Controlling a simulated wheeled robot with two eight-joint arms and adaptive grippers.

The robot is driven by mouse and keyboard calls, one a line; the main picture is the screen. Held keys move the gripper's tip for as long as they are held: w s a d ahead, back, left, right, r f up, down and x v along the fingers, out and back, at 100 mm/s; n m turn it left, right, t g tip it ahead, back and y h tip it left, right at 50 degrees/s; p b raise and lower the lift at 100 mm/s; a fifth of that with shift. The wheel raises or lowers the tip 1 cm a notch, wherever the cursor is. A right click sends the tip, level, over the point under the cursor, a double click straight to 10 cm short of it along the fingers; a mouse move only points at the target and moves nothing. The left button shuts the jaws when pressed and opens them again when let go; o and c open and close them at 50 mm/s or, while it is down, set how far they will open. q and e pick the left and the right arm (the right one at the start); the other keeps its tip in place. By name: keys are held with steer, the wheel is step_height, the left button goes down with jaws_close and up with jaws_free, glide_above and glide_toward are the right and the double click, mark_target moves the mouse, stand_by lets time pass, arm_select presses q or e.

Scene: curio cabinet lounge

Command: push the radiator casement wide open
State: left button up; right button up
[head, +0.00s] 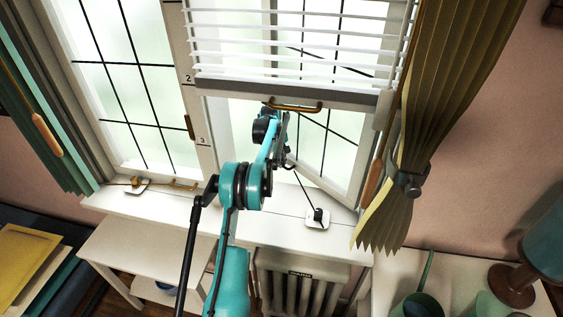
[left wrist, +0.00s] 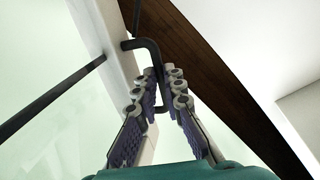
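The radiator casement (head: 338,150) is the glazed sash above the radiator (head: 300,288). It stands at an angle to its frame, partly open, with its upper part behind the blind. A black stay rod runs from near its lower edge to a white plate (head: 318,217) on the sill. My left gripper (head: 284,150) reaches to the casement's left side. In the left wrist view its fingers (left wrist: 155,85) stand apart on either side of a dark, bent handle (left wrist: 149,46) on a pale sash edge. I cannot tell whether they touch it. My right gripper is out of view.
A tied olive curtain (head: 440,100) hangs at right. The other casement (head: 125,90) is at left. Green vessels (head: 418,306) and a lamp (head: 535,250) stand at lower right.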

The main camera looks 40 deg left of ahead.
arm_select(q)
steer(key=o, duration=0.4)
steer(key=shift+o, duration=0.2)
step_height(320, 180, up, 7)
steer(key=s, duration=0.1)
steer(key=shift+s+a+r, duration=0.15)
steer(key=shift+s, duration=0.05)
stand_by(0.4)
